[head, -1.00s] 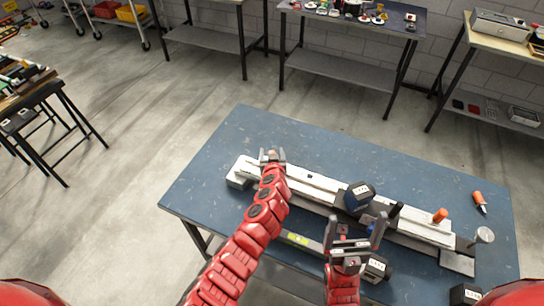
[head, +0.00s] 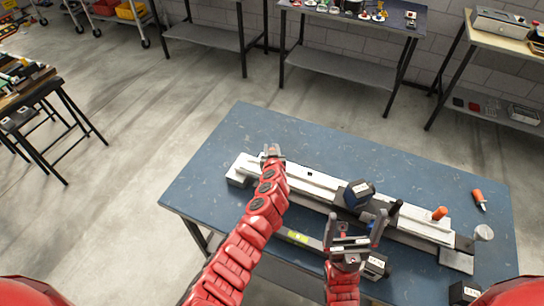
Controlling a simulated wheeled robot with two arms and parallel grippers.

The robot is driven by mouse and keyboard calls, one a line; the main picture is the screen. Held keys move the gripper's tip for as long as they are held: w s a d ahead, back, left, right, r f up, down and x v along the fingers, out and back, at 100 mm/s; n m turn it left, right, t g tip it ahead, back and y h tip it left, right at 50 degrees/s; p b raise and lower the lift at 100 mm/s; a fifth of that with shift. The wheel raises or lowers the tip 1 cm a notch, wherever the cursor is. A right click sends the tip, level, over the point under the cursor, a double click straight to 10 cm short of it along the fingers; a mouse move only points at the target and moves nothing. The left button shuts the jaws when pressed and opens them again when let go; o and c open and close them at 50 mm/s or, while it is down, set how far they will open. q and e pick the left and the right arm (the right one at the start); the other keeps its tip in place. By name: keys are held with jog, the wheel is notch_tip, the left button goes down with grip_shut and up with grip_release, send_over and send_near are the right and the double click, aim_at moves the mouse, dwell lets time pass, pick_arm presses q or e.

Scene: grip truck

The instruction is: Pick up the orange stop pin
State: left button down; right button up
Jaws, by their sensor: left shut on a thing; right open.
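One orange pin (head: 440,213) stands upright on the right part of the pale rail (head: 412,229). A second orange-handled piece with a metal tip (head: 480,200) lies on the blue table to its right; I cannot tell for sure which is the stop pin. My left gripper (head: 272,151) is shut at the left part of the rail, seemingly on the long white bar (head: 310,180); its fingers hide the grip. My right gripper (head: 355,225) is open and empty in front of the rail, left of both orange pieces.
A dark blue block (head: 358,194) and a dark upright knob (head: 396,207) sit on the rail. A metal knob (head: 483,233) stands at the right end. The blue table's back (head: 330,148) is clear.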

dwell(0.4)
pick_arm(q)
jog(key=b+v, duration=0.2)
jog(key=v, duration=0.3)
jog(key=b+v, duration=0.2)
jog(key=v, duration=0.3)
jog(key=a+f+b+v, duration=0.1)
jog(key=b+v, duration=0.1)
jog(key=v, duration=0.3)
jog(key=shift+s+d, duration=0.15)
jog(key=shift+s, duration=0.4)
notch_tip(320, 180, up, 8)
jog(key=s+p, duration=0.1)
jog(key=shift+p, duration=0.4)
